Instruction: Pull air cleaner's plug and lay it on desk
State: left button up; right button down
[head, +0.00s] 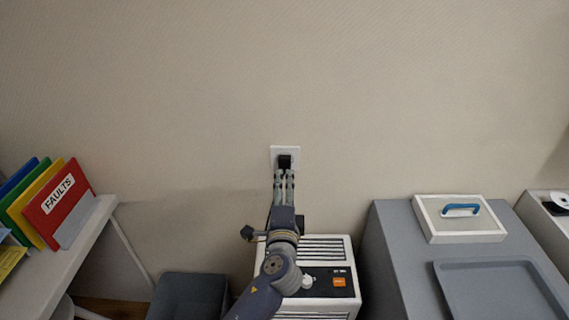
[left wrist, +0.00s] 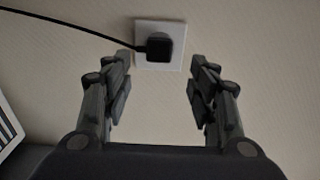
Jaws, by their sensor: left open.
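The black plug (head: 285,161) sits in the white wall socket (head: 293,151). The left wrist view shows the plug (left wrist: 158,46) in the socket plate (left wrist: 174,27), with its black cord (left wrist: 62,22) running off to the left. My left gripper (head: 284,174) is open and points at the wall. In the left wrist view its fingers (left wrist: 160,68) are spread on both sides, apart from the plug, which lies beyond and between their tips. The white air cleaner (head: 327,251) stands below, partly hidden by my left arm. My right gripper is not in view.
A white desk (head: 76,247) on the left holds colored folders (head: 54,200), one marked FAULTS. A dark bin (head: 190,296) stands beside it. A grey cabinet (head: 389,259) on the right carries a white box with a blue handle (head: 461,210) and a grey tray (head: 497,289).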

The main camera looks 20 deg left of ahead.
aim_at(285, 166)
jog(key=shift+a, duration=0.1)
pick_arm(q)
jog(key=b+x, duration=0.1)
jog(key=x, duration=0.6)
jog(key=shift+w+a+f, duration=0.15)
jog(key=shift+w, duration=0.25)
jog(key=shift+w+a+b, duration=0.1)
jog(key=shift+w+b, duration=0.3)
jog(key=shift+w, duration=0.2)
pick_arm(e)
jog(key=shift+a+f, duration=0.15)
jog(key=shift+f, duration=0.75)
pick_arm(q)
jog(key=shift+c, duration=0.5)
grip_shut()
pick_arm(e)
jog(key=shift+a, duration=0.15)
